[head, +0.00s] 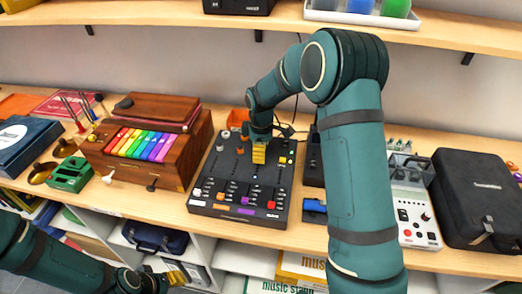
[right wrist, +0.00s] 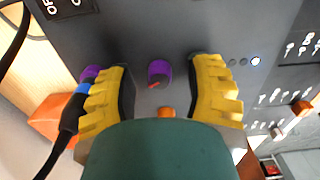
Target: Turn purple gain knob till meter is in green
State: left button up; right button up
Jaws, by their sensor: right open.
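The dark mixer (head: 225,170) lies on the wooden bench. The purple gain knob (right wrist: 159,72) with a red pointer mark shows in the right wrist view. My right gripper (right wrist: 160,95) is open, with one yellow finger on each side of the knob and visible gaps between. In the head view my right gripper (head: 258,153) is over the mixer's upper part and hides the knob. A short row of small lights (right wrist: 244,62) is right of the knob; one glows bluish white, the others look dark. My left gripper (head: 165,279) is low at the bench front, its opening unclear.
An orange knob (right wrist: 167,112) sits just below the purple one. A black cable with a blue ring (right wrist: 78,100) runs by the left finger. A wooden box with coloured keys (head: 145,145) is left of the mixer; a black case (head: 480,195) stands far right.

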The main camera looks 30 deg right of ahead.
jog(key=shift+c, duration=0.4)
grip_shut()
jog(key=shift+m, duration=0.3)
jog(key=m, duration=0.4)
jog(key=shift+p, duration=0.3)
jog(key=shift+m, duration=2)
jog(key=shift+o, duration=0.4)
grip_release()
